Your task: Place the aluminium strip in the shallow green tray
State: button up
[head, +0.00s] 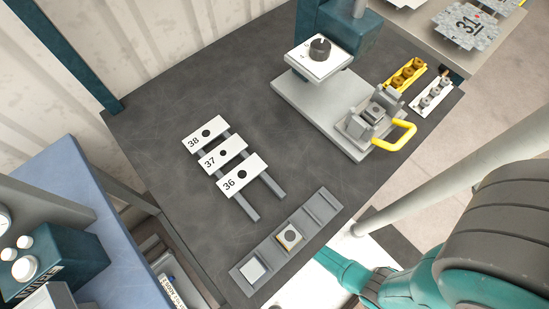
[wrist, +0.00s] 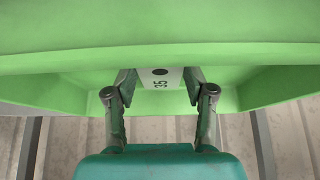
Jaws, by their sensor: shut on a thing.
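The aluminium strip (wrist: 159,78), a pale plate marked 35 with a dark round hole, sits between the fingers of my gripper (wrist: 160,86) in the wrist view. My gripper is shut on it. The shallow green tray (wrist: 55,92) fills the upper part of that view, with its walls around the fingers and the strip. The far end of the strip is cut off by a green edge. I cannot tell whether the strip touches the tray floor. Neither my gripper nor the tray shows in the head view.
In the head view, plates marked 38 (head: 194,141), 37 (head: 233,149) and 36 (head: 255,170) lie across two rails on the dark bench (head: 160,110). A grey press with a yellow handle (head: 400,140) stands at right. A grey holder (head: 265,252) lies at the front.

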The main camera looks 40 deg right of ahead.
jog(key=shift+s+f, duration=0.55)
jog(key=shift+f, duration=0.05)
grip_shut()
jog(key=o, duration=1.3)
grip_release()
jog(key=shift+f, duration=0.1)
jog(key=shift+w, duration=0.15)
jog(key=shift+r, duration=0.95)
jog(key=v, duration=1.1)
jog(key=shift+r, duration=0.35)
